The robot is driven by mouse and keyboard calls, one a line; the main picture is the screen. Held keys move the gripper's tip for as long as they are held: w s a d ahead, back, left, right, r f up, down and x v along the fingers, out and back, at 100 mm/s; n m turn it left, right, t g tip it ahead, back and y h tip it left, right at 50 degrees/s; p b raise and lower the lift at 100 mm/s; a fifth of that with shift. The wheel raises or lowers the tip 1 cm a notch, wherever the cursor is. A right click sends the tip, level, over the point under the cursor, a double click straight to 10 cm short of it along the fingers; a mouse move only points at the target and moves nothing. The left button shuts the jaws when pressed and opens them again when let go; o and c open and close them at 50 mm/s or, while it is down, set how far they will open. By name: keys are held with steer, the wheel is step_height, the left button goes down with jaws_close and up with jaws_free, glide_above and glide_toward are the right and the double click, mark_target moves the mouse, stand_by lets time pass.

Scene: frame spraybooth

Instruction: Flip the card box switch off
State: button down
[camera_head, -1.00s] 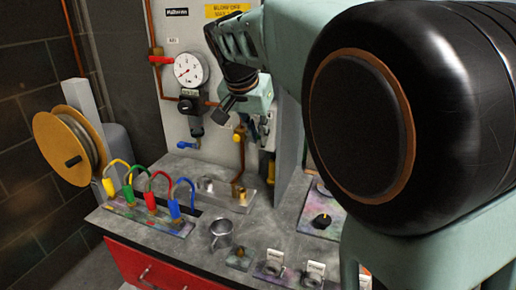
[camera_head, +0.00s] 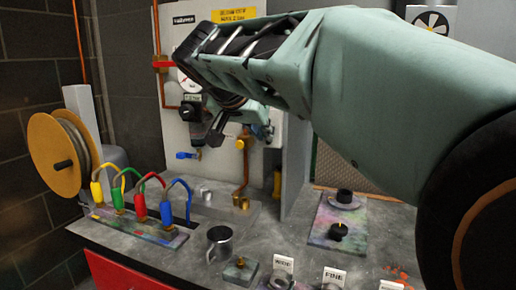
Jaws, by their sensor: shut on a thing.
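My gripper (camera_head: 238,134) is at the end of my green-grey arm, in front of the pale back panel (camera_head: 178,128). It is seen from behind, its dark fingers small and partly covered by the wrist. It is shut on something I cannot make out.
A gauge (camera_head: 184,84) is partly behind my arm, with a blue-handled valve (camera_head: 188,155) below. The grey bench (camera_head: 150,243) holds coloured hooked fittings (camera_head: 139,204), a metal cup (camera_head: 219,242) and a knob plate (camera_head: 325,226). A cable reel (camera_head: 52,156) stands left.

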steer(key=shift+t+b, duration=0.4)
steer(key=shift+b, duration=0.3)
steer(key=c, duration=2)
jaws_free()
steer(key=shift+r, duration=4.95)
